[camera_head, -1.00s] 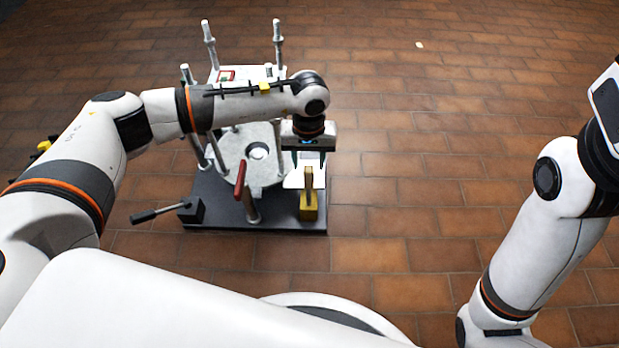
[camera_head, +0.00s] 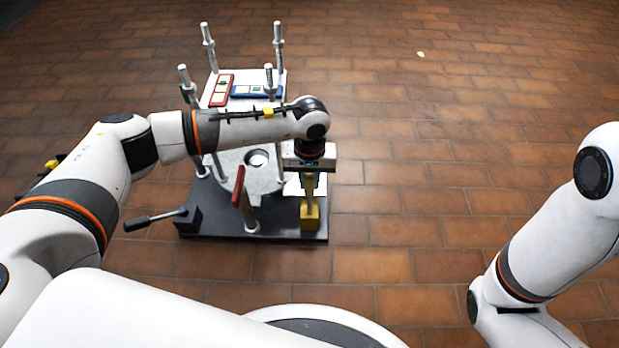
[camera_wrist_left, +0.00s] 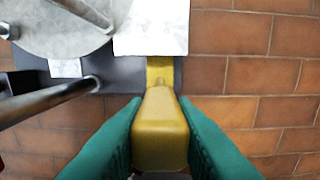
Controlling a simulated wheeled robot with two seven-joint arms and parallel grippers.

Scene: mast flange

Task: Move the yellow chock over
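The yellow chock (camera_head: 310,215) stands upright at the front right corner of a dark base plate (camera_head: 262,229). Its upright handle is between the fingers of my left gripper (camera_head: 309,187). In the left wrist view the green fingers (camera_wrist_left: 160,130) lie close against both sides of the yellow handle (camera_wrist_left: 160,135), with no clear gap, so the gripper looks shut on it. The chock's foot (camera_wrist_left: 160,72) shows beyond the handle, beside a pale block (camera_wrist_left: 150,35). My right gripper is out of view; only part of its arm shows.
The plate carries a round grey flange (camera_head: 232,176), tall posts (camera_head: 209,48), a red-handled lever (camera_head: 238,187) and a black lever (camera_head: 155,218) sticking out left. Red (camera_head: 221,90) and blue (camera_head: 255,91) trays lie behind. The tiled floor to the right is clear.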

